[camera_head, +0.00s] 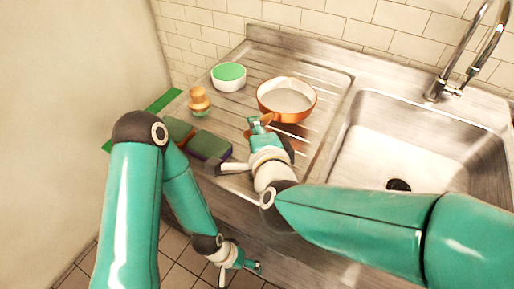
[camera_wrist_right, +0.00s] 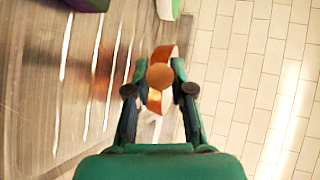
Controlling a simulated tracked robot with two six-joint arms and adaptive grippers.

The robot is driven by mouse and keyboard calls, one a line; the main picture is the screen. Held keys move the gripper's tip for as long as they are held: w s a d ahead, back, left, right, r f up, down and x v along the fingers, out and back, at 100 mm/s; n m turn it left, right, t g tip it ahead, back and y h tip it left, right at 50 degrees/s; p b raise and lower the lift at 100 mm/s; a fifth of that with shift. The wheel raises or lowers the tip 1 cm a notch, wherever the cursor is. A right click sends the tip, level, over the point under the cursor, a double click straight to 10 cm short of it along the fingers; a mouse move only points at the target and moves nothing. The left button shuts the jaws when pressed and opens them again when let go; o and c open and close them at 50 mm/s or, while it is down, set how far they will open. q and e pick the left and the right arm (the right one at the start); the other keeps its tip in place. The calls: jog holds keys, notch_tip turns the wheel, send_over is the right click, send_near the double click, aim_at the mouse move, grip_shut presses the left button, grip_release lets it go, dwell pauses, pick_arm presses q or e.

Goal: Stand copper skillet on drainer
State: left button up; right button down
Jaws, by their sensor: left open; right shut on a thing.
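The copper skillet (camera_head: 287,112) is over the ribbed drainer (camera_head: 325,80) of the steel sink unit, its pale inside showing in the head view. My right gripper (camera_head: 259,126) is shut on its handle at the near left side of the pan. In the right wrist view the copper handle (camera_wrist_right: 160,77) is between the two fingers, with a narrow copper band of the pan (camera_wrist_right: 165,52) beyond it. I cannot tell whether the pan touches the drainer. My left gripper (camera_head: 238,263) is open and empty, low in front of the counter.
A white bowl with a green top (camera_head: 228,76) and a wooden-knobbed brush (camera_head: 199,100) stand left of the skillet. A purple and green sponge (camera_head: 210,145) lies near the front edge. The sink basin (camera_head: 375,140) and tap (camera_head: 450,75) are to the right. The tiled wall (camera_head: 340,25) is behind.

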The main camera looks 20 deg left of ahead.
jog(key=shift+f+b, duration=0.4)
jog(key=shift+f, duration=1.75)
jog(key=c, duration=1)
grip_release()
jog(key=shift+f, duration=0.15)
